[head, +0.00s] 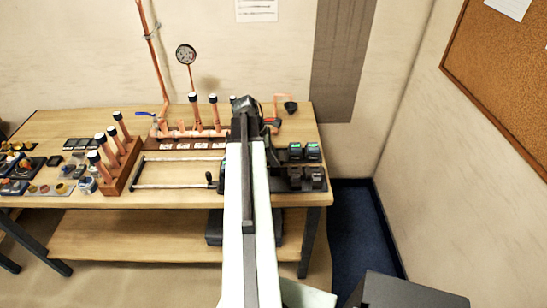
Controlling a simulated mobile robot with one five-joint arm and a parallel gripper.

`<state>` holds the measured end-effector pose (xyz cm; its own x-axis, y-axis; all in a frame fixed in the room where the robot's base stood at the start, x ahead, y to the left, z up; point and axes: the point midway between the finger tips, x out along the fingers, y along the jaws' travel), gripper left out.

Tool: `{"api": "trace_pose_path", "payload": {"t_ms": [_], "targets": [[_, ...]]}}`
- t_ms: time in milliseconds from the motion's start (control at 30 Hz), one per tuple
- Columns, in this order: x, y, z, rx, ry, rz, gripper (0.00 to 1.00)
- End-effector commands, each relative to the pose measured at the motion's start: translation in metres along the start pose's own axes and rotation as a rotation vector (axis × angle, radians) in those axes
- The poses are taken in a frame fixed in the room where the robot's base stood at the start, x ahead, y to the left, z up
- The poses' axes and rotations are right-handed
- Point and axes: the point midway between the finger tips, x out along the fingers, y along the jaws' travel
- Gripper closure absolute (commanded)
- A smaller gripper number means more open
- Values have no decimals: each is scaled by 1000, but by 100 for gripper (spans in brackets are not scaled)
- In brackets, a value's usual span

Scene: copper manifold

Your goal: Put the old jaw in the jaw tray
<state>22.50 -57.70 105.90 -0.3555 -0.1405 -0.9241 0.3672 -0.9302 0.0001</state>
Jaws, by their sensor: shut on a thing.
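My gripper (245,105) is at the far end of my pale arm, over the back right of the workbench. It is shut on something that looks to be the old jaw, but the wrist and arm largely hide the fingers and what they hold. A dark tray (282,186) at the bench's right end, right of my arm and nearer than the gripper, looks like the jaw tray. A red and black tool (273,122) lies just right of the gripper, partly hidden.
A copper manifold (190,132) with upright black-capped pipes stands left of the gripper. A wooden rack of copper pipes (121,170), a metal frame (180,186) and small parts trays (50,188) are farther left. The right bench edge (328,198) is just beyond the dark tray.

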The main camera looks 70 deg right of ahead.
Motion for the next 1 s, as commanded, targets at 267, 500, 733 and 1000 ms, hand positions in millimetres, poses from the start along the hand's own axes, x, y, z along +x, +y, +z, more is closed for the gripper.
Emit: {"api": "trace_pose_path", "payload": {"t_ms": [267, 500, 733, 1000], "targets": [[24, 0, -8, 3, -1, -1, 100], [43, 0, -16, 3, -1, -1, 100], [46, 0, -16, 4, -1, -2, 100], [45, 0, -16, 4, -1, -2, 100]]}}
